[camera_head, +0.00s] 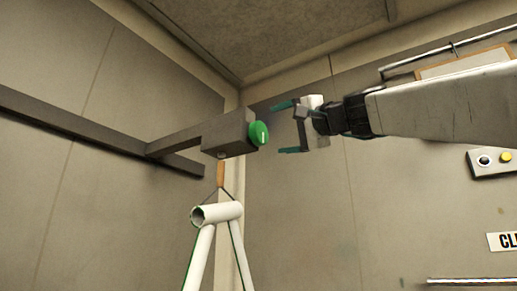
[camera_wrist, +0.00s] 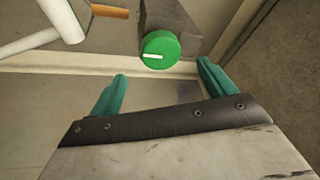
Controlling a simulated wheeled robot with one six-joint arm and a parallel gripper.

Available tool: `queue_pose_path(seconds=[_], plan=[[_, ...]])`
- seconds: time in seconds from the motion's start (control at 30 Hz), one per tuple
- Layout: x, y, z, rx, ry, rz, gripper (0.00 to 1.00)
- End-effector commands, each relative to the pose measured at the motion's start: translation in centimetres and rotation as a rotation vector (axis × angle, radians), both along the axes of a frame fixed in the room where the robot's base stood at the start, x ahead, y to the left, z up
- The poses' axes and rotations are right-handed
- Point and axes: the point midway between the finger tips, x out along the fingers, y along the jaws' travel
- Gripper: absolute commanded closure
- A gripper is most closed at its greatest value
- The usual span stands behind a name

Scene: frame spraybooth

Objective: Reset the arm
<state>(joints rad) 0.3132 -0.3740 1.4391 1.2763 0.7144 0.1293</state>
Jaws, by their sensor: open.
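My gripper (camera_head: 280,128) is at the end of my arm, which reaches in from the right in the head view. Its two teal fingers are apart with nothing between them. A green round knob (camera_head: 259,133) with a white mark sits on the end of a grey box, just left of my fingertips. In the wrist view the knob (camera_wrist: 160,49) lies ahead of the gap between the fingers (camera_wrist: 160,80), apart from both. The grey box (camera_head: 228,133) is fixed to a bar on the left wall.
A white tube frame (camera_head: 218,213) hangs below the box from an orange-brown piece (camera_head: 220,173). A panel with buttons (camera_head: 491,161) and a sign (camera_head: 501,242) are on the right wall. A rail (camera_head: 470,281) runs at lower right. The space below my arm looks clear.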

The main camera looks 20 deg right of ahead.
Motion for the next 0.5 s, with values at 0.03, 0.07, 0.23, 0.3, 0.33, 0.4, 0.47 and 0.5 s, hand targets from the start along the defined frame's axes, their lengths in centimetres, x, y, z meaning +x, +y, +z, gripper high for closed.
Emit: queue_pose_path(seconds=[0.03,0.07,0.23,0.3,0.33,0.4,0.47,0.5], plan=[[0.0,0.0,0.0,0.000,0.000,0.000,0.17],[0.0,0.0,0.0,0.000,0.000,0.000,0.17],[0.0,0.0,0.0,0.000,0.000,0.000,0.17],[0.0,0.1,0.0,-0.004,0.000,0.002,0.17],[0.0,0.2,-0.1,-0.012,0.002,0.006,0.17],[0.4,0.3,-1.4,-0.056,0.032,0.007,0.17],[1.1,0.1,-3.7,-0.098,0.079,0.006,0.17],[1.6,0.0,-5.7,-0.133,0.121,0.004,0.17]])
